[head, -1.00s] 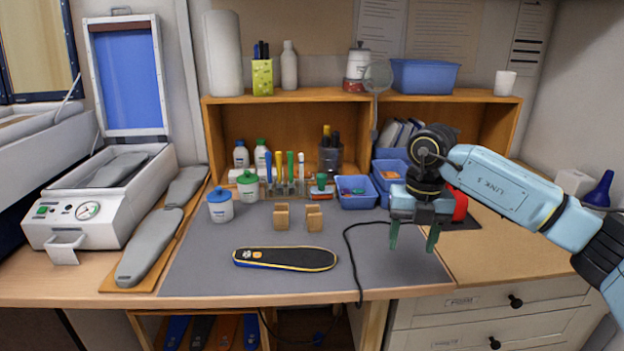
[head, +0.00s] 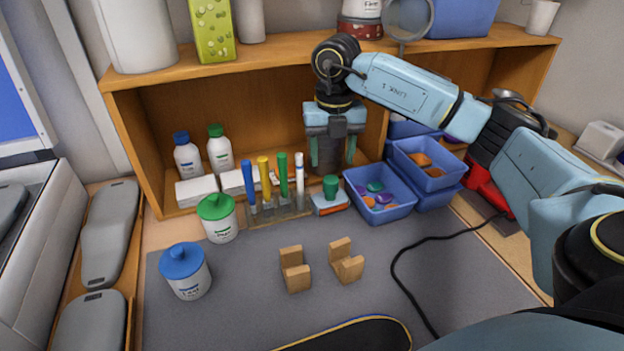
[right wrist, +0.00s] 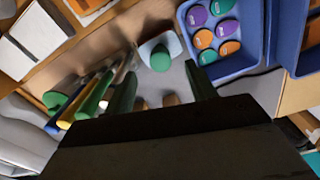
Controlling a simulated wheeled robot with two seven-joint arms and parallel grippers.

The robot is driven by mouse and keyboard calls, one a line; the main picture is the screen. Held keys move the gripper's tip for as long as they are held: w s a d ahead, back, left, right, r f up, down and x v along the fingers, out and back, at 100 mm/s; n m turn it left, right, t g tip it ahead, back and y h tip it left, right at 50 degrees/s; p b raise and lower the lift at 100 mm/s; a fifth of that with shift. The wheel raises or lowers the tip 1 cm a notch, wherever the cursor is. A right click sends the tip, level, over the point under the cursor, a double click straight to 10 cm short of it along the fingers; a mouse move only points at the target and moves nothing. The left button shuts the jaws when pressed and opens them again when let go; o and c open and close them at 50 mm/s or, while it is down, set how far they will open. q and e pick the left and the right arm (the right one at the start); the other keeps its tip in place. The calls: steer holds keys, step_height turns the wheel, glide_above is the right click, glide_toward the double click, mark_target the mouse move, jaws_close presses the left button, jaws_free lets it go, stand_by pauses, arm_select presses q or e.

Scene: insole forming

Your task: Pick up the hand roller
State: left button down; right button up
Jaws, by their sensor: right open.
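No object in view is plainly a hand roller. The likeliest is a small green-knobbed tool (head: 330,192) on a pale, orange-edged base, at the back of the grey mat, between the upright coloured tools and a blue bin. In the right wrist view, the green-knobbed tool (right wrist: 160,58) shows beyond and between the fingertips. My right gripper (head: 331,158) is open and empty, fingers pointing down, above and behind the tool in the head view, in front of the shelf opening. The right gripper (right wrist: 161,88) also shows its spread green fingers in the wrist view. My left gripper is not in view.
Upright coloured tools (head: 273,185) stand left of the knob. A blue bin (head: 372,212) of coloured discs stands right. Two notched wooden blocks (head: 294,270) sit on the mat (head: 240,290) in front. A black cable crosses the mat.

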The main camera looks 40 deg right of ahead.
mark_target(331, 179)
steer(key=f, duration=0.3)
steer(key=shift+s+a, duration=0.1)
steer(key=shift+s, duration=0.3)
step_height(331, 179, down, 4)
steer(key=shift+a+r, duration=0.1)
steer(key=shift+r, duration=0.15)
steer(key=shift+w+f, duration=0.1)
steer(key=shift+f, duration=0.2)
steer(key=shift+c, duration=0.2)
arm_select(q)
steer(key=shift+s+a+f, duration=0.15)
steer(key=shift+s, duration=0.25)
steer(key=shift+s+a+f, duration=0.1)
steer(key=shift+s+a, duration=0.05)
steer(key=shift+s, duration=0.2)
arm_select(e)
steer(key=shift+r, duration=0.1)
jaws_close()
